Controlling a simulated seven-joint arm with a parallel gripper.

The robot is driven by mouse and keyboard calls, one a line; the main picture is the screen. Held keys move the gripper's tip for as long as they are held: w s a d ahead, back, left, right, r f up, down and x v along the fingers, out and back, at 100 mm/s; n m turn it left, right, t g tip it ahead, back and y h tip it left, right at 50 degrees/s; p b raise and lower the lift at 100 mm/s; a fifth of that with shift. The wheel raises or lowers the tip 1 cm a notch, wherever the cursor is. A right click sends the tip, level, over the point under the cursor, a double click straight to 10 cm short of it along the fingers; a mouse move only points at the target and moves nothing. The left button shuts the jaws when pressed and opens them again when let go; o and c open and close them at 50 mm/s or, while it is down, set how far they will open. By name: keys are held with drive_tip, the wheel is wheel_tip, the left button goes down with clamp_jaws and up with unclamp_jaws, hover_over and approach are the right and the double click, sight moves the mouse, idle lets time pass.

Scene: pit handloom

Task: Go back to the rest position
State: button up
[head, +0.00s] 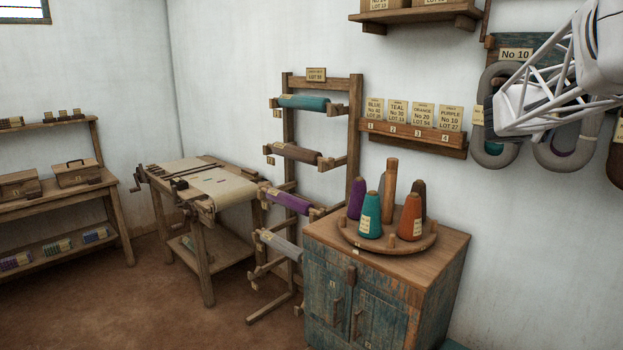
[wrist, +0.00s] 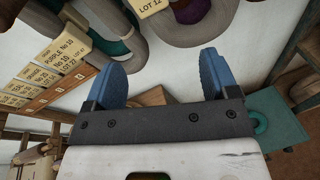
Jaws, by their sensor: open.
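My gripper (wrist: 162,78) shows in the wrist view with its two blue fingers spread wide apart. Nothing is held between them; only the wall and a bit of wood show behind. In the head view my white lattice arm (head: 545,85) reaches in from the upper right, in front of the hanging yarn hanks (head: 490,150). The fingers cannot be made out there. In the wrist view the grey hanks (wrist: 195,30) hang beyond the fingertips, and the tag rack (wrist: 50,93) is at the left.
A wooden cabinet (head: 380,295) carries a round cone stand (head: 408,246) with several yarn cones. Left of it stand a roller rack (head: 357,130) and a work table (head: 215,187). A wall shelf (head: 415,15) is above. Floor (head: 150,300) at the lower left is clear.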

drive_tip(key=s+a+f+m+g+y, duration=0.2)
drive_tip(key=s+a+f+m+y, duration=0.2)
drive_tip(key=s+a+f+m, duration=0.3)
drive_tip(key=s+a+f+m+g+y, duration=0.2)
drive_tip(key=s+a+f+m, duration=0.6)
drive_tip(key=s+a, duration=0.9)
drive_tip(key=s+a+f+m+g+y, duration=0.2)
drive_tip(key=s+a+f+m+y, duration=0.4)
drive_tip(key=s+a+f, duration=0.5)
drive_tip(key=s+a+m, duration=0.1)
drive_tip(key=s, duration=0.5)
drive_tip(key=shift+a+f+g+y, duration=0.25)
drive_tip(key=shift+a+g+y, duration=0.05)
drive_tip(key=shift+a+y, duration=0.1)
